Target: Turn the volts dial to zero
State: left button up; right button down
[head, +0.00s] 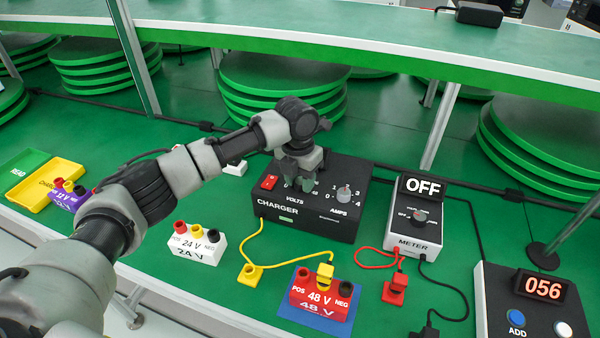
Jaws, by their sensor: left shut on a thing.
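The black charger box (322,224) stands in the middle of the green bench. Its front is labelled VOLTS, CHARGER and AMPS. My left gripper (301,180) points down over the volts dial and is shut on it. The gripper hides the dial and most of its scale, so its setting cannot be read. The amps dial (344,194) shows to the right, with numbers around it. A red switch (269,182) sits at the box's left. My right gripper is not in view.
A meter (417,232) reading OFF stands right of the charger. A red 48 V block (317,296) on a blue mat, a white 24 V block (197,243) and yellow and red cables lie in front. A counter (541,288) reads 056. A green shelf edge (400,58) runs behind.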

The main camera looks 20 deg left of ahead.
pick_arm(q)
jog(key=n+p, duration=0.2)
jog(key=p, duration=0.1)
jog(key=n+p, duration=0.6)
jog(key=shift+d+r+t, duration=0.15)
jog(key=shift+r+t, duration=0.15)
jog(key=n+p, duration=0.4)
jog(key=n, duration=0.1)
jog(key=n+p, duration=0.3)
jog(key=n, duration=0.2)
jog(key=shift+w+d, duration=0.1)
jog(key=n+p, duration=0.2)
jog(key=n, duration=0.3)
jog(key=shift+y+p, duration=0.3)
jog(key=shift+y, duration=0.1)
jog(key=n+p, duration=0.1)
jog(key=n, duration=0.4)
jog(key=shift+w+f+p, duration=0.1)
jog(key=shift+w+p, duration=0.05)
jog(key=shift+p, duration=0.2)
jog(key=n+p, duration=0.1)
jog(key=n, duration=0.4)
jog(key=n+p, duration=0.1)
jog(key=n, duration=0.4)
jog(key=shift+w+f+y, duration=0.1)
jog(key=shift+y, duration=0.2)
jog(key=shift+n, duration=0.3)
jog(key=o, duration=0.9)
